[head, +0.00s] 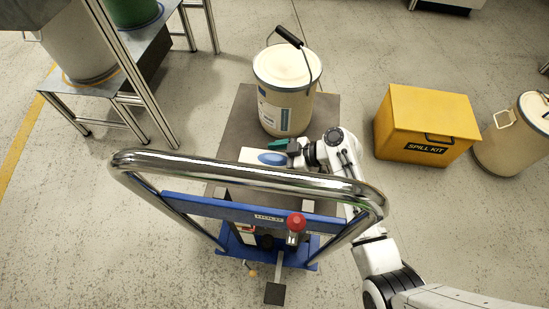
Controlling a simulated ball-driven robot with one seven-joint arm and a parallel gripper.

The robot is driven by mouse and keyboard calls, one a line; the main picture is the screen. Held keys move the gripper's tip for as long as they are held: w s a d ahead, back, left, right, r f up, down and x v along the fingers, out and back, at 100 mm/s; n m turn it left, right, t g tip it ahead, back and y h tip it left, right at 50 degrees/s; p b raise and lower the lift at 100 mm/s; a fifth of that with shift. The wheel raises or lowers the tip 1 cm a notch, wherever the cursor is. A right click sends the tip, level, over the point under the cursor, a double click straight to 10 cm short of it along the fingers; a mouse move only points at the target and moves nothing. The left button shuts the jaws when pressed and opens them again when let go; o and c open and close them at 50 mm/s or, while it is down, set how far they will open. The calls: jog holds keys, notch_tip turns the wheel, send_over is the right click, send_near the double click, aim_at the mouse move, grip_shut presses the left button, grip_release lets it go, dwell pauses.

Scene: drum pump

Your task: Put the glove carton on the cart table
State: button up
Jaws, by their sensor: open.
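The glove carton (252,156) is a white box with a blue oval on top. It appears to rest flat on the dark grey cart table (232,125), just beyond the cart's chrome handle, which hides its near side. My gripper (283,150) is open at the carton's right end. A green finger shows along the carton's far edge. The other finger cannot be made out clearly, and I cannot tell whether either touches the carton.
A cream pail (285,95) with a raised wire handle stands on the table's far part. The chrome handle (235,165) arches in front. A yellow spill kit box (425,122) and another pail (515,140) stand right. A metal bench (125,75) is left.

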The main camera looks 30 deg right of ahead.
jog(key=p+v, duration=0.2)
jog(key=v, duration=1)
jog(key=shift+f, duration=0.1)
